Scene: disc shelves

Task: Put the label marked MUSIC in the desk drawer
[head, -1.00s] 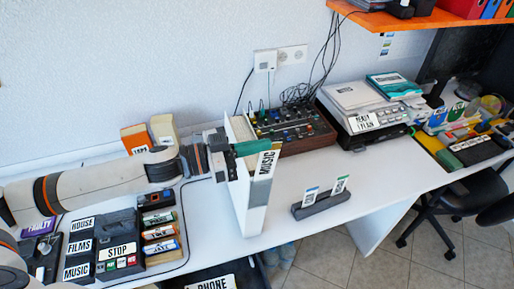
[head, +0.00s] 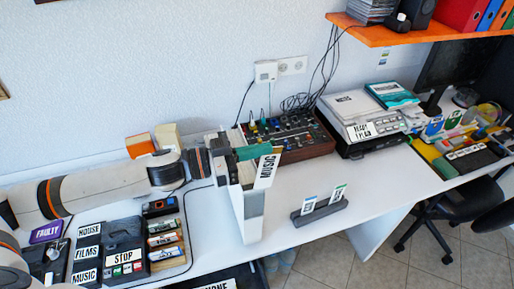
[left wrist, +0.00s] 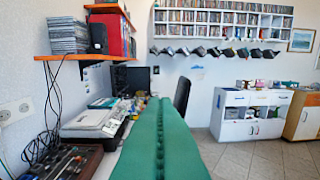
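My left gripper (head: 262,151) is over the desk, its green fingers pressed together. A white label marked MUSIC (head: 267,170) is at its fingertips, tilted, and the fingers appear shut on it. In the left wrist view the green fingers (left wrist: 158,140) lie side by side with only a thin line between them; the label cannot be made out there. A dark drawer-like thing (head: 250,275) shows at the bottom edge, mostly cut off, with a lettered label. My right gripper is not in view.
A dark device marked STOP (head: 123,258) and panels marked HOUSE, FILMS and another MUSIC (head: 85,276) lie at the left. A mixer (head: 290,140) and label stand (head: 320,212) are to the right. Desk (head: 300,180) between them is clear.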

